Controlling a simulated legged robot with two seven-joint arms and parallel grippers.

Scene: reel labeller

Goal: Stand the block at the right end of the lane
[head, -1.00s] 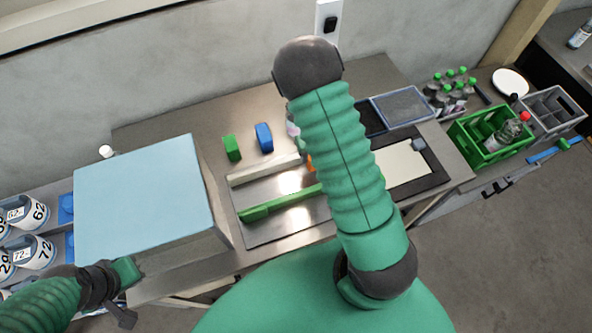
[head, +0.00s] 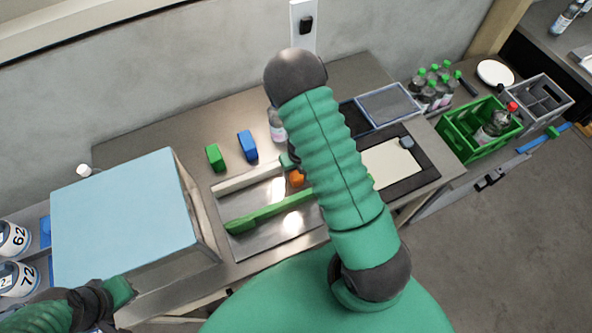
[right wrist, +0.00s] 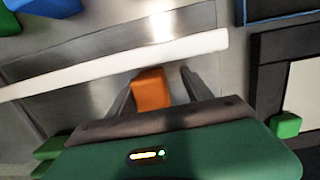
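An orange block (head: 297,178) sits in the lane between a white rail (head: 248,180) and a green rail (head: 270,211), partly hidden by my right arm in the head view. The right wrist view shows the orange block (right wrist: 152,90) between the fingers of my right gripper (right wrist: 156,82). The left finger is close beside it; a clear gap separates the right finger from it, so the gripper is open around it. The white rail (right wrist: 120,63) runs just beyond. My left gripper (head: 120,292) is at the lower left by the light blue box, its fingers unclear.
A green block (head: 214,158) and a blue block (head: 247,146) stand behind the white rail. A bottle (head: 277,125) stands near my right arm. The light blue box (head: 125,220) fills the left of the table. A green crate (head: 470,142) is at the right.

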